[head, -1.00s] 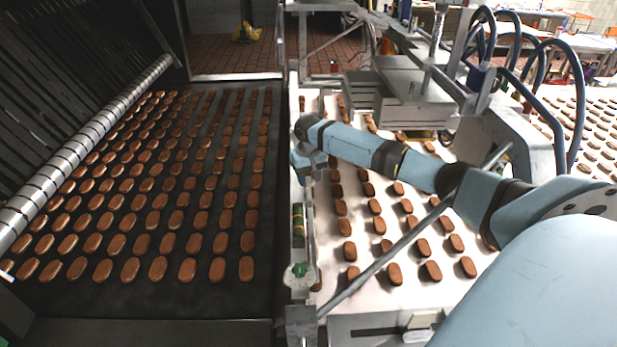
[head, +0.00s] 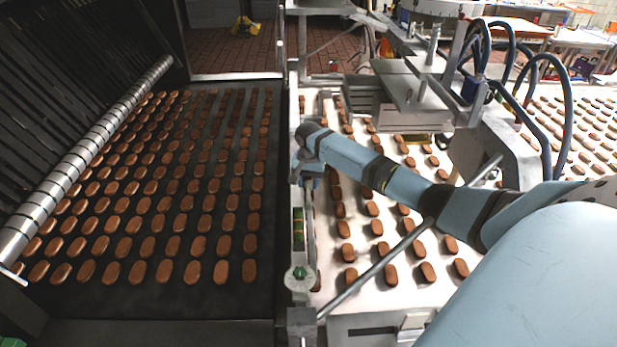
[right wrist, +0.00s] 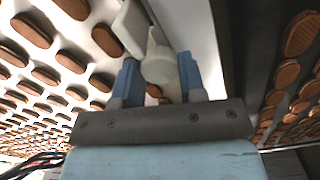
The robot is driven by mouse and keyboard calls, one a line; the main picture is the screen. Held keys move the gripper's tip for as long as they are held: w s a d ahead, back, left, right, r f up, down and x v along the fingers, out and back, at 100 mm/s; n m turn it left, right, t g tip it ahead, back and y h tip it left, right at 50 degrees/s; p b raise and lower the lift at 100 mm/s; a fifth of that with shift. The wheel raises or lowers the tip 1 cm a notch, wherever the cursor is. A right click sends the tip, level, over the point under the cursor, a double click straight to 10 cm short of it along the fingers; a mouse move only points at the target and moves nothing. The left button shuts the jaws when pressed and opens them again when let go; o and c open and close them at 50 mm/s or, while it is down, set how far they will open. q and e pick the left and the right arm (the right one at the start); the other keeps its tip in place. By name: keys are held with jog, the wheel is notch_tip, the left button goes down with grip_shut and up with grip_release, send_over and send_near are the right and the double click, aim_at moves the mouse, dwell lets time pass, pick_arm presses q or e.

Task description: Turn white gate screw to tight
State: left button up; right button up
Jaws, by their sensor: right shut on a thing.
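The white gate screw (right wrist: 160,64) shows in the right wrist view as a pale rounded knob with a flat white part above it. It sits between the two blue fingers of my right gripper (right wrist: 160,78), which is shut on it. In the head view my right gripper (head: 308,168) is at the left edge of the white belt, beside the metal rail. There the arm and gripper largely hide the screw. My left gripper is not in view.
A dark belt (head: 262,290) with rows of brown biscuits lies to the left. A white belt (head: 322,282) with biscuits runs under my right arm. A green knob (head: 299,273) on a round pale plate and a diagonal metal rod (head: 368,277) are near the front.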

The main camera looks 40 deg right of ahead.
aim_at(309, 183)
jog(key=m, duration=0.2)
jog(key=shift+m, duration=0.3)
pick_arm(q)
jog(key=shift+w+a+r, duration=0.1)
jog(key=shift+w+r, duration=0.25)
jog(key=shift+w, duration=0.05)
pick_arm(e)
jog(key=shift+m, duration=0.3)
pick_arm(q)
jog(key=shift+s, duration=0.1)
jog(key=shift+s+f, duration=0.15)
pick_arm(e)
jog(key=shift+d+r, duration=0.1)
jog(key=o, duration=0.9)
pick_arm(q)
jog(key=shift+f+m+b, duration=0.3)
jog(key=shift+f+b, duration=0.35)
jog(key=shift+b, duration=0.45)
pick_arm(e)
jog(key=shift+r, duration=6.9)
jog(key=shift+s+f, duration=0.1)
jog(key=shift+f, duration=0.05)
